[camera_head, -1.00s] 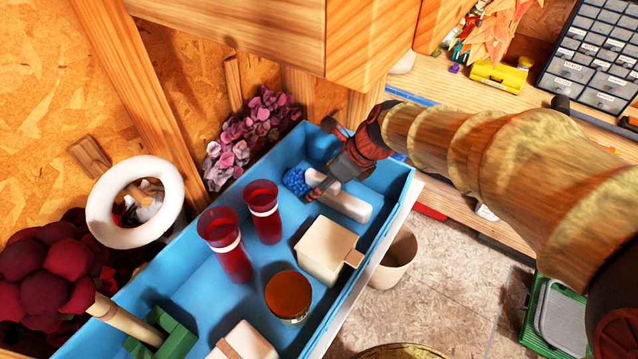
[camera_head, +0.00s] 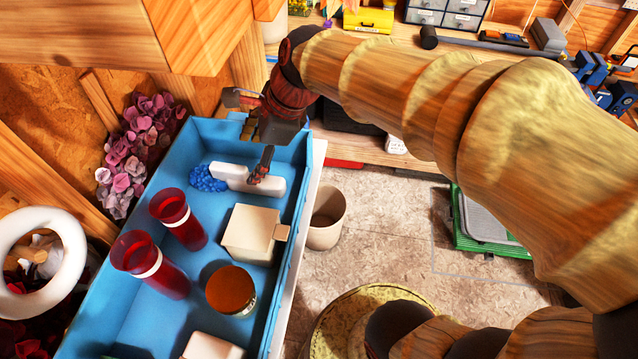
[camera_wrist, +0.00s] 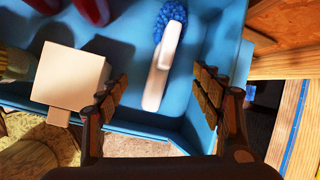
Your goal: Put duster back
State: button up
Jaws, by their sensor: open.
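The duster has a fuzzy blue head and a white handle (camera_head: 232,177). It lies in the far end of the blue tray (camera_head: 150,262). The wrist view shows its handle (camera_wrist: 160,75) running between the two fingers in the picture, with the blue head beyond the fingertips. My gripper (camera_head: 250,138) is open and empty above the far end of the tray. One finger overlaps the handle in the head view, and I cannot tell whether it touches. The wrist view shows the open fingers (camera_wrist: 160,82) on either side of the handle.
Two red cups (camera_head: 148,262), a cream box (camera_head: 250,232) and a brown-topped jar (camera_head: 231,290) stand in the tray. Pink flowers (camera_head: 138,150) and a white ring (camera_head: 70,262) are along the left. A beige pot (camera_head: 327,222) stands right of the tray. A wooden beam (camera_head: 190,40) overhangs the back.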

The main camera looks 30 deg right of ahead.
jog(key=s+d+n+t+h, duration=0.1)
jog(key=s+d+n+h, duration=0.1)
jog(key=s+d+n, duration=0.2)
jog(key=s+d+n+h, duration=0.2)
jog(key=s+d+n, duration=0.3)
jog(key=s+n, duration=0.5)
jog(key=n, duration=0.7)
jog(key=shift+s+f+t, duration=0.2)
jog(key=shift+s+t, duration=0.2)
